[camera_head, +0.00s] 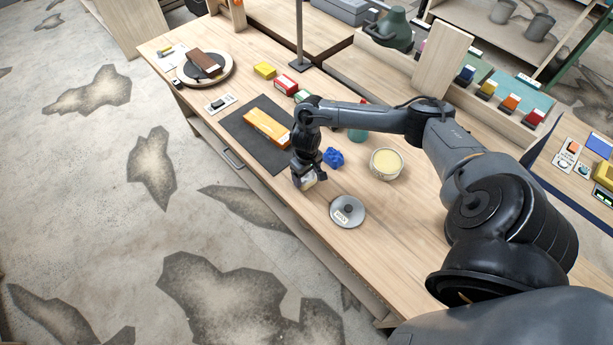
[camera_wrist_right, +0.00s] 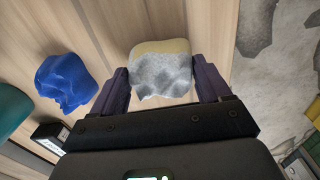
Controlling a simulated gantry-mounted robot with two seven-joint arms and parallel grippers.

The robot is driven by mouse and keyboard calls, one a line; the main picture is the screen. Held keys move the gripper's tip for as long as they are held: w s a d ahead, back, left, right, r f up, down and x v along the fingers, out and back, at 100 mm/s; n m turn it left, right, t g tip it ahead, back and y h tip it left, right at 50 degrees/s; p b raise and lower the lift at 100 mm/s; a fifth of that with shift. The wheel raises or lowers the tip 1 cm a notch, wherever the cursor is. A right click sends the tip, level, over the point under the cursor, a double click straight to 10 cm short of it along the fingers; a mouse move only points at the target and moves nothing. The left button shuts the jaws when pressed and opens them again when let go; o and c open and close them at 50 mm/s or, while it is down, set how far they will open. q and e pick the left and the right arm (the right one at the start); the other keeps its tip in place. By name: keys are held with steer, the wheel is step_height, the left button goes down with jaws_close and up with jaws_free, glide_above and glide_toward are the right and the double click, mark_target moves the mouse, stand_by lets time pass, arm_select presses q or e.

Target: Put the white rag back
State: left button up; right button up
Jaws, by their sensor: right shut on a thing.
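The white rag (camera_wrist_right: 163,78) is a crumpled grey-white bundle with a pale yellow part along its top edge. My right gripper (camera_head: 307,178) is shut on it; in the right wrist view the rag sits between the two dark fingers. In the head view only a small pale part of the rag (camera_head: 308,184) shows below the gripper, over the front edge area of the bench. I cannot tell whether it touches the wood. My left gripper is not in view.
A blue crumpled rag (camera_head: 333,157) lies just right of the gripper. A round tin with yellow contents (camera_head: 387,163) and a grey labelled lid (camera_head: 347,211) stand nearby. An orange box (camera_head: 267,129) lies on a dark mat (camera_head: 238,126). Bare wood shows around the lid.

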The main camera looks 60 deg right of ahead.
steer(key=shift+f, duration=0.6)
steer(key=o, duration=0.9)
